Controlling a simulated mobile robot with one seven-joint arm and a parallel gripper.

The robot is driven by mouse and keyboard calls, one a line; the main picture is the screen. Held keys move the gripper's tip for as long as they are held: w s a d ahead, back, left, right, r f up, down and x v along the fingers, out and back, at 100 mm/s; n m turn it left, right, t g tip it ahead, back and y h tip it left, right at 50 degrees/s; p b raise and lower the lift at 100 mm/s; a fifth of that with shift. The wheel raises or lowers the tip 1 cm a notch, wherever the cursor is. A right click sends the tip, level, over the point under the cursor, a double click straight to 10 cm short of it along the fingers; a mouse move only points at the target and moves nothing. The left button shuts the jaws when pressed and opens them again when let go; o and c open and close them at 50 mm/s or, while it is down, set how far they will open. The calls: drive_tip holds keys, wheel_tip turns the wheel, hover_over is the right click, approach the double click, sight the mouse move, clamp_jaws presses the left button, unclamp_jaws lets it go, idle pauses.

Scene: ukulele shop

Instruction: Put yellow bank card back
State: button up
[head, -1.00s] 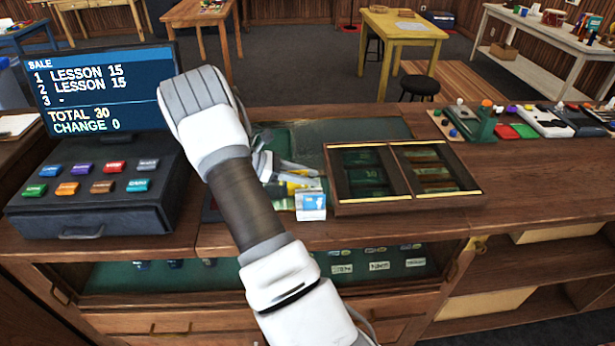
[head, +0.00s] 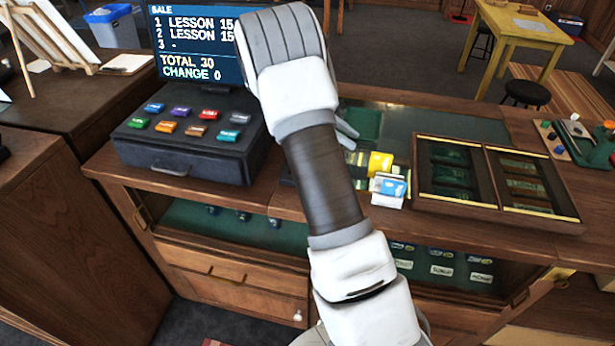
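A yellow card (head: 380,163) stands out on the counter just right of my forearm, behind a blue-and-white card (head: 392,187). Both are close together, and I cannot tell whether they share a holder. My arm crosses the middle of the view and hides most of my gripper. Only a small light-grey part of my gripper (head: 345,130) shows right of the arm, above and left of the yellow card. The fingertips are hidden, so I cannot see whether they hold anything.
A cash register (head: 190,137) with coloured keys and a sale screen (head: 196,50) stands left of my arm. A wooden tray (head: 458,200) with two green-lined compartments is right of the cards. A green mat (head: 430,128) lies behind. The counter front has drawers below.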

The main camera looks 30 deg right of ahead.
drive_tip(key=s+a+r+m+t+y, duration=0.4)
drive_tip(key=s+a+r+t, duration=0.2)
drive_tip(key=s+a, duration=0.4)
drive_tip(key=s+a+r+m+t+y, duration=0.4)
drive_tip(key=s+a+r+t, duration=0.2)
drive_tip(key=s+a, duration=0.5)
drive_tip(key=shift+a+r+m+t+y, duration=0.2)
drive_tip(key=shift+a+m+t+y, duration=0.25)
drive_tip(key=shift+a, duration=0.55)
